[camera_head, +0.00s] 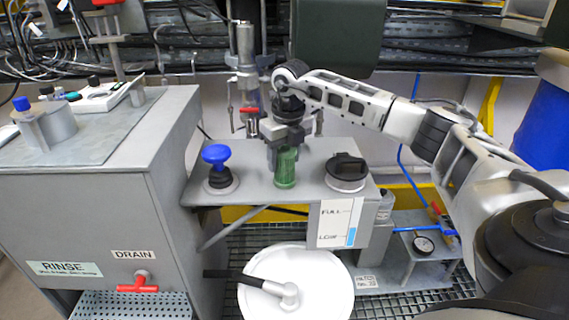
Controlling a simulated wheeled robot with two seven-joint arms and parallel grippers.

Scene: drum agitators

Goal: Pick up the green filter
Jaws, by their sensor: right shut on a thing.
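The green filter (286,169) is a ribbed green cylinder standing upright on the grey shelf (260,189) in the middle of the view. My right gripper (286,147) comes down from above and is shut on the top of the green filter. The filter's lower part shows at the shelf surface; I cannot tell whether it is touching the shelf or slightly raised. My left gripper is not in view.
A blue knob (216,155) stands left of the filter, and a black-capped round fitting (346,172) stands right of it. A white lid (296,290) with a black handle lies below. A grey rinse cabinet (90,215) stands at the left.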

